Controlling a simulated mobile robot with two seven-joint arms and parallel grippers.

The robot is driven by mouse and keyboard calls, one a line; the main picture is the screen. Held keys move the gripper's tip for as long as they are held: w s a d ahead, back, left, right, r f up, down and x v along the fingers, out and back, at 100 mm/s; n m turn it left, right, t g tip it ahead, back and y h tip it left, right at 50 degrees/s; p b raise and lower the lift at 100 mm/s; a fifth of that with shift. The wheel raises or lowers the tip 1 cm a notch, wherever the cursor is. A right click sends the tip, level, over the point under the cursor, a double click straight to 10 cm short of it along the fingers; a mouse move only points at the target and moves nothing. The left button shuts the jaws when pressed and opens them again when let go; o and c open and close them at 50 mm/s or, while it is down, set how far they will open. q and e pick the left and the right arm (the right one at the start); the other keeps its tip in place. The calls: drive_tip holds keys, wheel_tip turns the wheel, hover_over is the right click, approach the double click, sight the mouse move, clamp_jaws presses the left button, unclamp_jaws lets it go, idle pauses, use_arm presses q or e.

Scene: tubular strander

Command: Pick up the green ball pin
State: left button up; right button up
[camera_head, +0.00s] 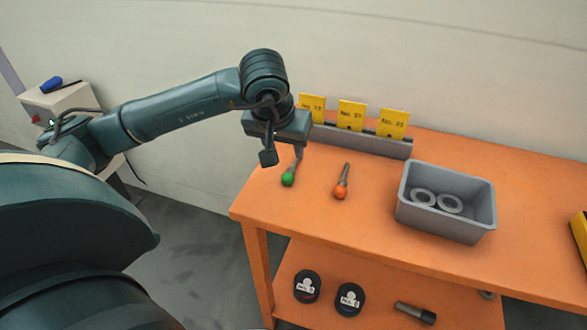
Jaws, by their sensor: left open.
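The green ball pin (288,178) lies on the orange table, its green ball toward the front edge and its shank running back under my left gripper. My left gripper (284,156) is open and hangs above the rear of the pin, with its jaws pointing down. The gripper partly hides the pin's far end, and I cannot tell whether a finger touches it. My right gripper is not in view.
An orange ball pin (341,187) lies to the right. A grey bin (447,226) with rings in it stands farther right. A grey rack (365,142) with yellow cards is behind. The lower shelf (385,312) holds two dark round items and a dark cylinder.

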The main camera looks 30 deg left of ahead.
sight(291, 170)
use_arm(q)
drive_tip(key=x, duration=0.9)
drive_tip(key=shift+f, duration=0.4)
drive_tip(key=shift+r, duration=0.1)
clamp_jaws()
